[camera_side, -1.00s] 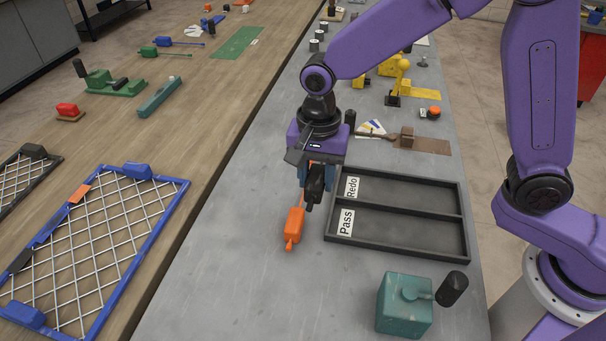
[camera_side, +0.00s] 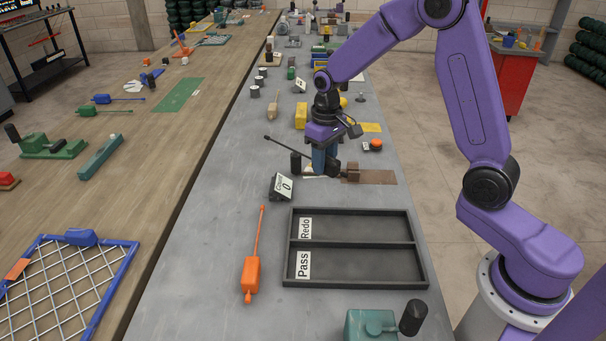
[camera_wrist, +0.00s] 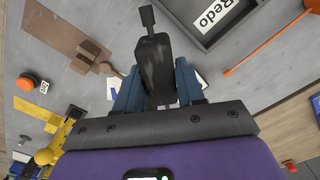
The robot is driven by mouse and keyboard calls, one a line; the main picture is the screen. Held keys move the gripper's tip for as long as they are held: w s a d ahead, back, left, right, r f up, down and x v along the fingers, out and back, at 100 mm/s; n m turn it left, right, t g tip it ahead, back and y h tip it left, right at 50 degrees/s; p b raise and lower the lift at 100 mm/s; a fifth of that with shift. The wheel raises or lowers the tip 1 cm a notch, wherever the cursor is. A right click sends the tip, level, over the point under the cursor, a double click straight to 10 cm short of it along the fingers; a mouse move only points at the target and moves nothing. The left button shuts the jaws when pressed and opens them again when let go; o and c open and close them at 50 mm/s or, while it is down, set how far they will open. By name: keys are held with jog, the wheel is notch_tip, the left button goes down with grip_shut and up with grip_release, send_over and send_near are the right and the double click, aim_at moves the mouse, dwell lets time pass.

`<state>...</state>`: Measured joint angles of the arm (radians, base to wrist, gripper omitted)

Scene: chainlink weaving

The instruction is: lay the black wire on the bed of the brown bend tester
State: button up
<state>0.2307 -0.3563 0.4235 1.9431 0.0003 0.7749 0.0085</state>
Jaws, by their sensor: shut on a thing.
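My gripper (camera_side: 325,165) is shut on the black wire (camera_side: 288,146). In the side view its thin rod reaches up and left to a small knob, and its thick black body lies at the fingers. In the wrist view the body (camera_wrist: 154,68) is between the blue fingers, with a short stub pointing up; the rod is hidden there. The brown bend tester (camera_side: 380,177) is a flat brown plate with a brown block at its left, just right of my gripper. It also shows in the wrist view (camera_wrist: 50,32) at upper left. The wire appears held above the bench.
A black two-part tray (camera_side: 420,270) marked Redo and Pass is nearer the camera. An orange wire tool (camera_side: 251,272) lies left of it. A Count sign (camera_side: 283,187) stands left of my gripper. An orange button (camera_side: 373,145) and yellow parts (camera_side: 301,116) are beyond.

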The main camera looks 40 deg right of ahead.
aim_at(374, 177)
jog(key=s+d+f+n, duration=0.1)
jog(key=d+n, duration=0.6)
jog(key=d, duration=1.2)
jog(key=shift+s+d+f+n, duration=0.2)
jog(key=shift+s+f+n, duration=0.15)
jog(key=shift+s, duration=0.3)
jog(key=shift+f, duration=3.9)
jog(key=shift+f, duration=0.65)
jog(key=o, duration=1.2)
notch_tip(374, 177, up, 17)
jog(key=shift+r, duration=0.2)
